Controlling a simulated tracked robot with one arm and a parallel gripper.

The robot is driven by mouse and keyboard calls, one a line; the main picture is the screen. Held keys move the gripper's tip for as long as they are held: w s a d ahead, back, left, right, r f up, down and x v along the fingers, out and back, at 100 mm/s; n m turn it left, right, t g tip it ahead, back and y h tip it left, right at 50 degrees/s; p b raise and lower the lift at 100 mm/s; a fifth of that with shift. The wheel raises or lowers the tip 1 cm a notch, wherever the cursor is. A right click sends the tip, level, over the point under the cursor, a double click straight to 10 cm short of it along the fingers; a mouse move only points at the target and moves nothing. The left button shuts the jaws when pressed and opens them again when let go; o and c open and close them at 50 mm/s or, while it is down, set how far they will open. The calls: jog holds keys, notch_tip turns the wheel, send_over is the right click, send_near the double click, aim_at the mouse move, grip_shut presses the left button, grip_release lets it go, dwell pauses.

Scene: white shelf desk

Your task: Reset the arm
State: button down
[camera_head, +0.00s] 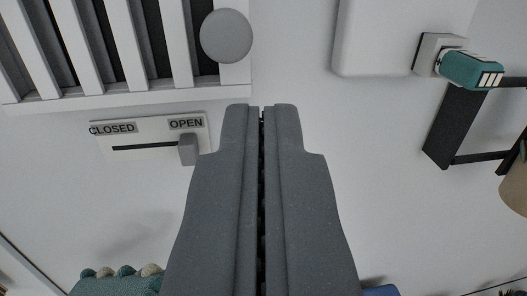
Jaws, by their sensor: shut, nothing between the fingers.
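My gripper (261,108) fills the lower middle of the head camera view and points up the picture. Its two grey fingers lie together with only a thin dark line between them, and nothing is held. Left of the fingertips is a white plate (140,130) with a slot, marked CLOSED on the left and OPEN on the right. Its grey slider knob (188,149) stands at the OPEN end. The fingers appear close to the knob in the picture; how far apart they are in depth, I cannot tell.
A white slatted rack (125,90) with a round grey knob (226,36) is at upper left. At right are a white panel (390,38), a teal object (468,69) and a black frame (443,128). A knobbly teal item (118,284) is at lower left.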

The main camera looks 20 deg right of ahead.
jog(key=shift+d+b+v, duration=0.15)
jog(key=shift+b+v, duration=0.1)
jog(key=shift+v, duration=0.95)
jog(key=shift+d+b+v, duration=0.15)
jog(key=shift+b+v, duration=0.1)
jog(key=shift+v, duration=0.95)
jog(key=w+a+f+n+y+b, duration=0.2)
jog(key=a+y, duration=0.1)
jog(key=a, duration=0.9)
jog(key=s+a+f+y+b, duration=0.1)
jog(key=a+f, duration=0.3)
jog(key=a, duration=0.4)
jog(key=s+a+f+n+g+y+b, duration=0.1)
jog(key=s+a+f, duration=0.2)
jog(key=a, duration=0.6)
jog(key=s+a+f+n+y+b, duration=0.1)
jog(key=s+a+f, duration=0.1)
jog(key=a+f, duration=0.5)
jog(key=shift+s+a+f+g+y, duration=0.15)
jog(key=shift+s+a+g+y, duration=0.2)
jog(key=shift+a, duration=0.5)
